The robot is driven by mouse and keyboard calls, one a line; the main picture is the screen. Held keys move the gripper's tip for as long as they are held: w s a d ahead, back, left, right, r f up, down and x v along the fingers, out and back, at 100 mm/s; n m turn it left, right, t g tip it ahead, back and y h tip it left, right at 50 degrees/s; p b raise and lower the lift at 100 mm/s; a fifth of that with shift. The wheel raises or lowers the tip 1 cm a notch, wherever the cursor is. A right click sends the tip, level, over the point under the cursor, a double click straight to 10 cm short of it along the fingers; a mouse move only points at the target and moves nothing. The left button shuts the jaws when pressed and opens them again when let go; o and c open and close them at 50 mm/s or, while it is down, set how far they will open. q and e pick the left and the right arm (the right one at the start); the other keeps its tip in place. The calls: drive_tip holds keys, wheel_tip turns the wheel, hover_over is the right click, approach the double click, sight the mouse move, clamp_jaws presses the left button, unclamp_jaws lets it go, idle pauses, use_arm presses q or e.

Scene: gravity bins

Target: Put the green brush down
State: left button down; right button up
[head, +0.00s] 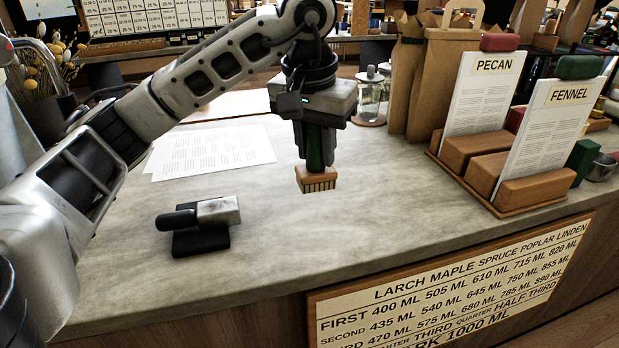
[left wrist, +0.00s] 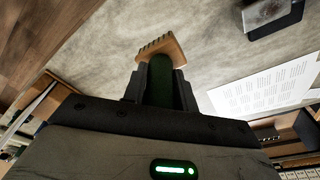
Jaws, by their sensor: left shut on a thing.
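The green brush has a green handle and a wooden head with short dark bristles (head: 317,179). My left gripper (head: 316,140) is shut on its handle and holds it with the bristle end down, above the grey counter (head: 330,240). In the left wrist view the brush's wooden head (left wrist: 163,46) sticks out past the fingers. The gap between bristles and counter is hard to judge. The upper handle is hidden by the fingers. My right gripper is not in view.
A black stand with a grey-and-black device (head: 200,245) sits left on the counter. Paper sheets (head: 215,152) lie behind it. A wooden holder with cards marked PECAN and FENNEL (head: 505,170), paper bags (head: 440,80) and a glass jar (head: 371,100) stand right and behind. The front middle is clear.

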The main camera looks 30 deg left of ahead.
use_arm(q)
drive_tip(key=w+a+f, duration=0.1)
drive_tip(key=f, duration=0.1)
drive_tip(key=w+a+f, duration=0.1)
drive_tip(key=f, duration=0.2)
drive_tip(key=w+a+f+p, duration=0.1)
drive_tip(key=f, duration=0.2)
drive_tip(key=shift+w+a+f, duration=0.15)
drive_tip(key=shift+w+a, duration=0.1)
drive_tip(key=shift+a, duration=0.1)
drive_tip(key=shift+f, duration=0.45)
drive_tip(key=c, duration=1.3)
unclamp_jaws()
drive_tip(key=shift+c, duration=0.2)
drive_tip(key=shift+o, duration=1.2)
